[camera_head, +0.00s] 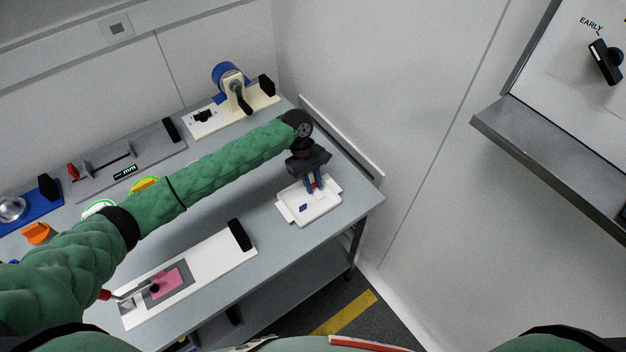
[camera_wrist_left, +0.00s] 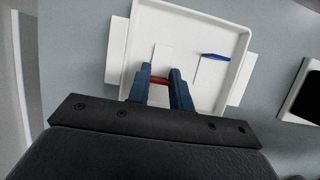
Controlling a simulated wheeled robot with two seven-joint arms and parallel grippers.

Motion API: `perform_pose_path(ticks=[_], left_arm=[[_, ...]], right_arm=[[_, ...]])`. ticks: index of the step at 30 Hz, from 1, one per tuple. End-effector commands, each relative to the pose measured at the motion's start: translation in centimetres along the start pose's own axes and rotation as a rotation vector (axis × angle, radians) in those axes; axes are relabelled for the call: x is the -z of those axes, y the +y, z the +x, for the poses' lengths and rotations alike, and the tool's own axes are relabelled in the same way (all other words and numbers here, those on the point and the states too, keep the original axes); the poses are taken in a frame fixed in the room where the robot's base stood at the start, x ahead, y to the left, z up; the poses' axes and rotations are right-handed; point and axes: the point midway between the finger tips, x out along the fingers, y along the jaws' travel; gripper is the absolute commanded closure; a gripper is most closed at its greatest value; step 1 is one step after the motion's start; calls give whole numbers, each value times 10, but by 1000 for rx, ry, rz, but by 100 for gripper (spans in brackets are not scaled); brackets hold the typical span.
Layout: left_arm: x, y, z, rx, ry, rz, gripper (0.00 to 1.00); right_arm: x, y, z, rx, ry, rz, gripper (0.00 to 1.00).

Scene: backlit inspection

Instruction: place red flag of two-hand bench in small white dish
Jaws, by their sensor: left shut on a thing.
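The small white dish (camera_head: 325,207) lies near the right end of the bench; its inside also shows in the left wrist view (camera_wrist_left: 215,28). My left gripper (camera_head: 314,191) points down over the dish. Its blue fingers (camera_wrist_left: 160,88) are shut on the red flag (camera_wrist_left: 159,80), a short red bar with a white piece beyond it. Whether the flag touches the dish floor, I cannot tell. A blue flag (camera_wrist_left: 215,57) lies in the dish to the right of my fingers. My right gripper is out of view.
A white board with a pink pad (camera_head: 166,282) lies at the bench's front. A cream device with a blue drum (camera_head: 228,75) stands at the back. A grey gauge fixture (camera_head: 105,165) is at the left. A wall panel with a black knob (camera_head: 606,62) is at right.

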Motion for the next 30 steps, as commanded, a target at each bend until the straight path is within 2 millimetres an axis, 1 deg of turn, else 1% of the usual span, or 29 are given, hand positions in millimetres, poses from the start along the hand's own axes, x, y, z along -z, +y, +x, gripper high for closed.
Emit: perform_pose_path(ticks=[13,14,15,17,27,30], left_arm=[[1,0,4,0,0,1,100],[1,0,4,-1,0,1,77],[2,0,4,-1,0,2,69],[2,0,4,-1,0,1,57],[1,0,4,-1,1,1,57],[2,1,-3,-2,1,1,57]], right_arm=[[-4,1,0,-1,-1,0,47],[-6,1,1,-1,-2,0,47],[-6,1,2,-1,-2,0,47],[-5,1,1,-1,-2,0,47],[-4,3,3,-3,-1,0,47],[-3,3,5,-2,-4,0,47]])
